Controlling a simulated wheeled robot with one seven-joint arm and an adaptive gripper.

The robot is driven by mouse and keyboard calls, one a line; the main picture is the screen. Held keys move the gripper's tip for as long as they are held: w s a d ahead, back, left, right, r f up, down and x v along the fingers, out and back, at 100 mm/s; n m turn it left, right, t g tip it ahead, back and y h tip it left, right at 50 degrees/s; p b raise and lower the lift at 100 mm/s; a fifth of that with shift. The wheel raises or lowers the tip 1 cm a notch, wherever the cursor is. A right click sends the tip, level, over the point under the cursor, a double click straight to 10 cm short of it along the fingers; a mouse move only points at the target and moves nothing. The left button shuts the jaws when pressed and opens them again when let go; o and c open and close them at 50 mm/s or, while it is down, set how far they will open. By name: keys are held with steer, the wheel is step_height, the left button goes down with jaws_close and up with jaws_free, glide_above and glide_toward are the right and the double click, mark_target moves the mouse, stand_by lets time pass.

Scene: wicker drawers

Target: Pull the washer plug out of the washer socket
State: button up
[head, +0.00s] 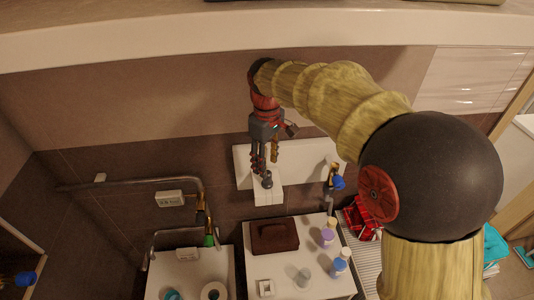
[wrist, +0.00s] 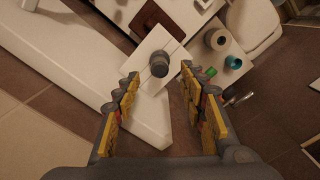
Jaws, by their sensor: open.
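The washer plug (head: 267,181) is a small dark grey cylinder in the head view. It stands on the white block of the washer socket (head: 268,197), which juts out from a white wall panel. In the wrist view the plug (wrist: 159,63) sits on the white socket block (wrist: 148,49), just ahead of the fingertips. My gripper (head: 265,164) is open, with its fingers pointing down just above the plug. In the wrist view my gripper (wrist: 160,82) has nothing between its yellow-and-grey fingers. How deep the plug sits in the socket is hidden.
A white cabinet (head: 302,270) below holds a brown box (head: 274,236) and several bottles. A metal rail (head: 130,184) runs along the wall at left. A tap with a blue handle (head: 337,182) is right of the socket. A white ledge (head: 250,28) crosses the top.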

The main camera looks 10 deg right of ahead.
mark_target(267, 182)
steer(key=shift+f, duration=2.9)
steer(key=shift+c, duration=1)
jaws_close()
